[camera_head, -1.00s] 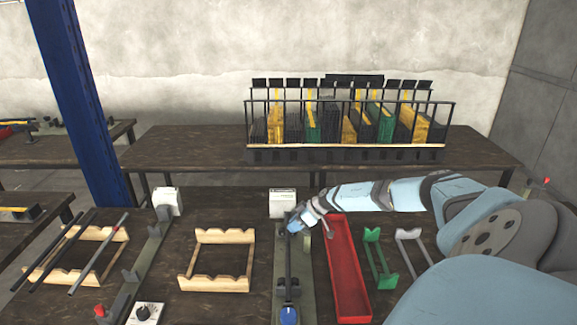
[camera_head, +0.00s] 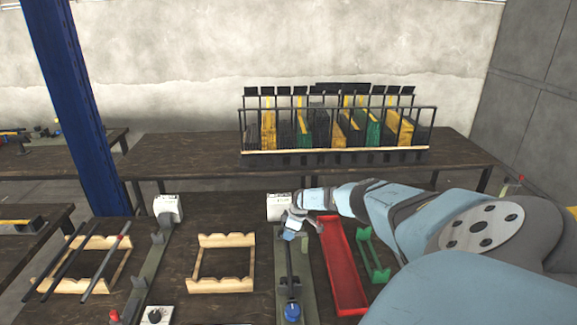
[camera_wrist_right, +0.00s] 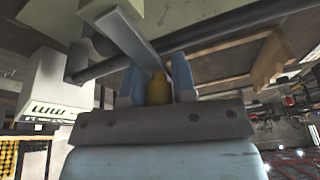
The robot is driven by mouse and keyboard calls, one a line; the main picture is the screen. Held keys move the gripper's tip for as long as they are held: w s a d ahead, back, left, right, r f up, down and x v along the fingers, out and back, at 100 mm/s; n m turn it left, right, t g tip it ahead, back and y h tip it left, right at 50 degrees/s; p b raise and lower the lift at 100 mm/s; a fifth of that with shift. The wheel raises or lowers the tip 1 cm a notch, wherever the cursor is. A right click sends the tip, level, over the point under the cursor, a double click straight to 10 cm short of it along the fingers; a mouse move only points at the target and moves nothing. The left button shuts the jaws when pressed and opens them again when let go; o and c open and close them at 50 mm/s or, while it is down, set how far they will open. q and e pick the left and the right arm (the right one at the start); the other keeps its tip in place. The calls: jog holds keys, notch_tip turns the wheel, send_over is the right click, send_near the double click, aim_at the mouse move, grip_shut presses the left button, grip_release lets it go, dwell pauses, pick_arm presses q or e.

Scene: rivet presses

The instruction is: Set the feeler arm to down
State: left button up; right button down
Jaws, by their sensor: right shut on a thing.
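My right gripper (camera_head: 290,231) is at the far end of a press fixture with a grey-green base (camera_head: 308,292), a dark lengthwise rod (camera_head: 291,262) and a blue knob (camera_head: 292,312) at its near end. In the right wrist view my gripper's two blue fingers (camera_wrist_right: 157,84) are closed around a small yellow piece (camera_wrist_right: 158,92), which I take for the grip of the feeler arm. A flat grey bar (camera_wrist_right: 128,35) passes just above the fingers. The feeler arm's angle is hidden by my gripper in the head view. My left gripper is not in view.
A white box (camera_head: 279,206) stands at the fixture's far end. A red tray (camera_head: 342,265) and a green stand (camera_head: 372,255) are close on the right. A wooden cradle (camera_head: 222,286) is on the left. A black rack (camera_head: 335,155) stands on the back table.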

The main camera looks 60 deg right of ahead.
aim_at(299, 234)
jog(key=shift+f, duration=0.1)
dwell(0.4)
jog(key=c, duration=1)
grip_release()
jog(key=p+v, duration=0.2)
jog(key=v, duration=0.4)
jog(key=shift+w+p, duration=0.1)
jog(key=shift+p, duration=0.25)
jog(key=v, duration=0.7)
jog(key=shift+r, duration=0.45)
